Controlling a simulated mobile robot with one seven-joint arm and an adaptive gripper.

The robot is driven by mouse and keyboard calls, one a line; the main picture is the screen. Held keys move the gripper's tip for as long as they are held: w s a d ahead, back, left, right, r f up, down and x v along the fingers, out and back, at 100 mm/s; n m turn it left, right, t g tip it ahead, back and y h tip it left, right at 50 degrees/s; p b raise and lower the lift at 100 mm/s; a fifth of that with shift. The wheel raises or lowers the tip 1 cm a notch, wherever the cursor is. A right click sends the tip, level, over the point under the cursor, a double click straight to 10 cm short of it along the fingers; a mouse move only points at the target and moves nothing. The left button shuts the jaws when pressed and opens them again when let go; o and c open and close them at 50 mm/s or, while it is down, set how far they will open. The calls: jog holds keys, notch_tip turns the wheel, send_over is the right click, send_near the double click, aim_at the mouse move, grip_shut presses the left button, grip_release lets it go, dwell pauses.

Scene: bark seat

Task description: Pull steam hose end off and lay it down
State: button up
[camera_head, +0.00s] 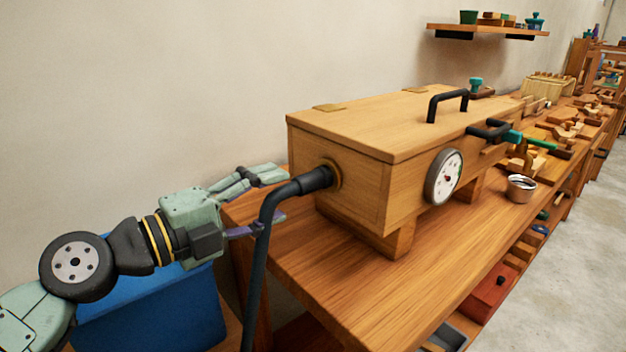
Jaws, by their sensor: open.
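The black steam hose end (316,179) sits in the round brass-coloured port on the left end of the wooden steam box (340,193). From there the black hose (258,270) bends and hangs down in front of the bench's left end. My gripper (278,196) is open, its fingers pointing right toward the box's end. One finger is behind and above the hose, the other lower, by the hose's bend. I cannot tell whether either finger touches the hose. Nothing is held between the fingers as far as I see.
The box stands on blocks on a wooden bench (330,275), with a dial gauge (443,177) and black handles (447,100). A metal cup (521,188) and tools lie farther right. A blue container (150,315) is below my arm. The bench front is clear.

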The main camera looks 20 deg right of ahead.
aim_at(296, 187)
jog(key=shift+x, duration=4)
jog(key=shift+c, duration=0.6)
grip_shut()
jog(key=shift+a, duration=0.1)
jog(key=shift+b+v, duration=0.9)
jog(key=shift+v, duration=2.05)
jog(key=shift+s, duration=0.1)
